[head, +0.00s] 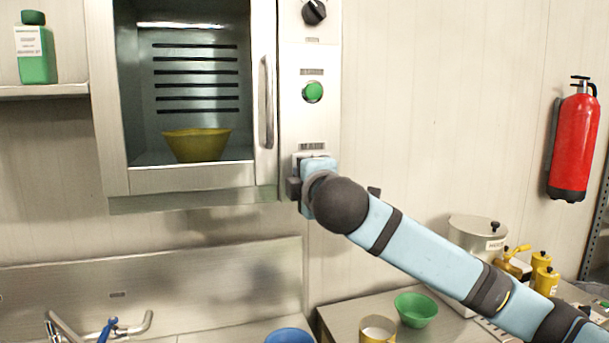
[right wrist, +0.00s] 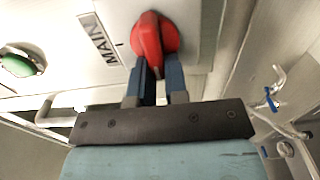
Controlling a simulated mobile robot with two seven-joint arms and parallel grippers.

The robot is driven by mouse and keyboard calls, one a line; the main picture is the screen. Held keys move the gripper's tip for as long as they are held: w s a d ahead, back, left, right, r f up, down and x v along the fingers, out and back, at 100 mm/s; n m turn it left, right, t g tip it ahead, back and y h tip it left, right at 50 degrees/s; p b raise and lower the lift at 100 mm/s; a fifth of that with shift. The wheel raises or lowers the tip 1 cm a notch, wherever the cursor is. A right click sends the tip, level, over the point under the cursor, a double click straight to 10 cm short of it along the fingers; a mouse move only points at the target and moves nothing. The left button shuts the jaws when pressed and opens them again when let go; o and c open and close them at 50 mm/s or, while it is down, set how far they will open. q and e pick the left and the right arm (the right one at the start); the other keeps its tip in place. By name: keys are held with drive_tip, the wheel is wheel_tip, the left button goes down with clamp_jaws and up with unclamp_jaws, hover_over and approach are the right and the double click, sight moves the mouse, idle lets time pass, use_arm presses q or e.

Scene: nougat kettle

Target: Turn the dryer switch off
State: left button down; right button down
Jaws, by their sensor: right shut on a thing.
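The dryer (head: 190,180) is a steel cabinet on the wall with a control panel on its right side. Its red switch knob (right wrist: 152,38), beside a "MAIN" label (right wrist: 99,38), fills the top middle of the right wrist view. My right gripper (right wrist: 160,75) is shut on the red knob, with its blue fingers at the knob's lower end. In the head view my right gripper (head: 303,187) is at the bottom of the panel, and the wrist hides the knob there. My left gripper is in neither view.
A green button (head: 313,92) and a black dial (head: 314,12) sit higher on the panel. A yellow bowl (head: 196,145) stands inside the dryer. The door handle (head: 267,100) is just left of the panel. Below are a sink tap (head: 108,328) and a green bowl (head: 416,309).

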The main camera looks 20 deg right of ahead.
drive_tip(key=c, duration=1.1)
unclamp_jaws()
drive_tip(key=shift+c, duration=0.2)
drive_tip(key=s+b, duration=0.2)
drive_tip(key=s, duration=1.1)
drive_tip(key=shift+s+d+b, duration=0.25)
drive_tip(key=shift+s+b, duration=0.15)
